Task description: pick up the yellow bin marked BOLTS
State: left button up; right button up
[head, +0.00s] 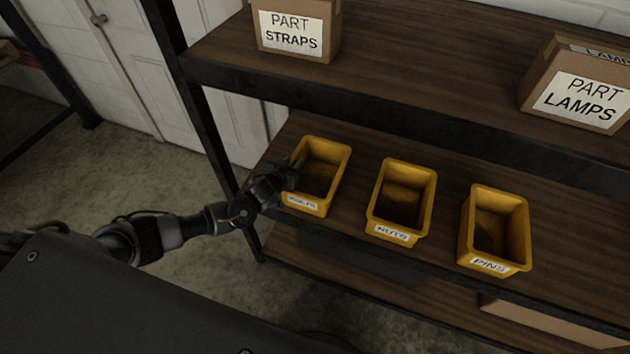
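The yellow bin marked BOLTS (338,181) stands upright on the middle shelf, leftmost of three yellow bins. Its label at the front is small and partly hard to read. My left gripper (293,175) is at the left wall of this bin, overlapping its rim in the head view. The fingers are dark and small there, so I cannot tell whether they are apart or closed on the wall. The bin appears to rest on the shelf. My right gripper is not in view.
The NUTS bin (386,230) and the PINS bin (484,262) stand to the right on the same shelf (450,205). The upper shelf (420,75) holds the STRAPS box (325,38) and LAMPS box (560,75). A black rack post (193,100) stands left of the BOLTS bin.

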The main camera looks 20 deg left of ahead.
pick_arm(q)
grip_shut()
dwell(1.2)
jog(key=shift+w+r, duration=0.1)
